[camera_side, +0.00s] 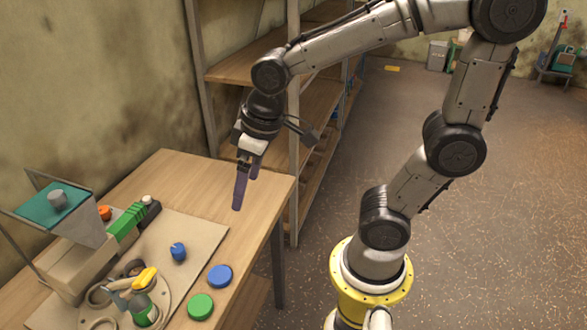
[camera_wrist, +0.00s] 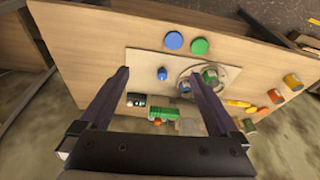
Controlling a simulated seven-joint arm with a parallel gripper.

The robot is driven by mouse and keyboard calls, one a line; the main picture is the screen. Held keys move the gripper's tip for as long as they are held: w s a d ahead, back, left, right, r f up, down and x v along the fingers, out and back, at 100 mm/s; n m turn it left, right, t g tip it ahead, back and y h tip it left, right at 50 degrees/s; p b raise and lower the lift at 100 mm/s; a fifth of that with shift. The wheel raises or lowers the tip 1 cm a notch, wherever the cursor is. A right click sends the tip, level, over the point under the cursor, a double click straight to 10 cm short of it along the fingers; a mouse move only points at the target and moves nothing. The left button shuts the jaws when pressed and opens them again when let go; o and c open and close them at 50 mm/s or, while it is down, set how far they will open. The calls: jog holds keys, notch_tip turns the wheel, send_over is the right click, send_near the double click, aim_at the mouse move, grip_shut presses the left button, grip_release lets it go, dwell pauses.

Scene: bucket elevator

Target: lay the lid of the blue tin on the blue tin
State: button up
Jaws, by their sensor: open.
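A flat round blue disc (camera_side: 220,276), which looks like a lid or a low tin, lies on bare wood near the table's front edge. It also shows at the top of the wrist view (camera_wrist: 174,40). A small blue piece (camera_side: 178,252) stands on the pale board; in the wrist view it (camera_wrist: 162,74) appears between my fingertips, well below them. I cannot tell for sure which blue thing is the tin and which the lid. My gripper (camera_side: 246,192) is open and empty, pointing down high above the table; its two fingers (camera_wrist: 157,74) are wide apart.
A green disc (camera_side: 200,307) lies beside the blue disc. Bare table (camera_side: 185,175) lies at the back; a shelf rack (camera_side: 300,110) stands behind.

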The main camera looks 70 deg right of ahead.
jog(key=s+d+r+m+t, duration=0.1)
jog(key=s+d+r+t, duration=0.1)
jog(key=s, duration=0.7)
jog(key=shift+d+r, duration=0.3)
jog(key=shift+r, duration=0.4)
jog(key=shift+w, duration=0.1)
